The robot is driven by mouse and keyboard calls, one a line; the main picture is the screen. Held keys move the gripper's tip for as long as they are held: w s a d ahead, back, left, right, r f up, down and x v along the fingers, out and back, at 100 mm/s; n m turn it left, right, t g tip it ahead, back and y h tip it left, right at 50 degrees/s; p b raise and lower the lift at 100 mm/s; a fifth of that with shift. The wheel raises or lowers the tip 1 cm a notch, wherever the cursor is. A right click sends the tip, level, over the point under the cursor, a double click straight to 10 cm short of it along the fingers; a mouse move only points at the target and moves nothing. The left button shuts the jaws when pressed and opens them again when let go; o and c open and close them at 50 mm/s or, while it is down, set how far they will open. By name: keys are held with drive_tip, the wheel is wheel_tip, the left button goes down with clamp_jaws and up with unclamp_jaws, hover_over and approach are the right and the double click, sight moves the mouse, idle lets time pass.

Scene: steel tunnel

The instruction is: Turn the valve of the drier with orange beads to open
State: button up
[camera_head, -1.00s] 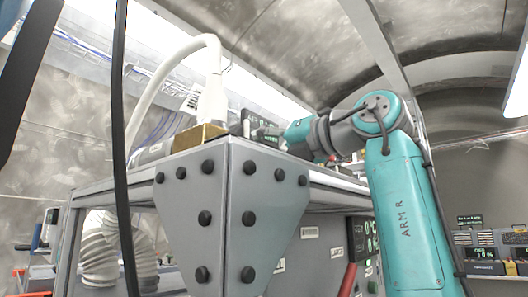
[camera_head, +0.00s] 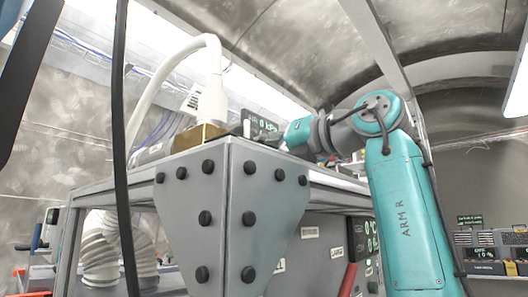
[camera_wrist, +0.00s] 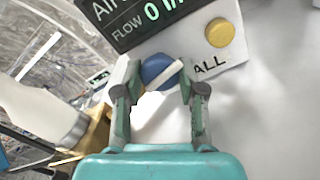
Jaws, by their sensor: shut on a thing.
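In the wrist view a round blue knob (camera_wrist: 153,68) with a white bar across it sits on a white panel (camera_wrist: 235,78), below a dark display. My gripper (camera_wrist: 160,80) is shut on the blue knob, one finger at each side. The white bar lies at a slant, its right end raised. In the head view my gripper (camera_head: 266,137) reaches left over the bench top; its fingertips and the knob are too small to make out there. No drier with orange beads can be made out in these frames.
A yellow knob (camera_wrist: 220,33) sits right of the blue one. The display (camera_wrist: 135,15) reads FLOW 0. A white hose (camera_head: 211,100) stands on a brass block (camera_head: 197,137) left of my gripper. The steel bench corner (camera_head: 230,215) fills the middle foreground.

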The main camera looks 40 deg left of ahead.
drive_tip(key=n, duration=1.3)
drive_tip(key=shift+n, duration=0.3)
idle(0.4)
drive_tip(key=o, duration=1.1)
drive_tip(key=shift+o, duration=0.2)
drive_tip(key=d, duration=0.8)
drive_tip(key=s+d, duration=0.1)
drive_tip(key=d, duration=0.3)
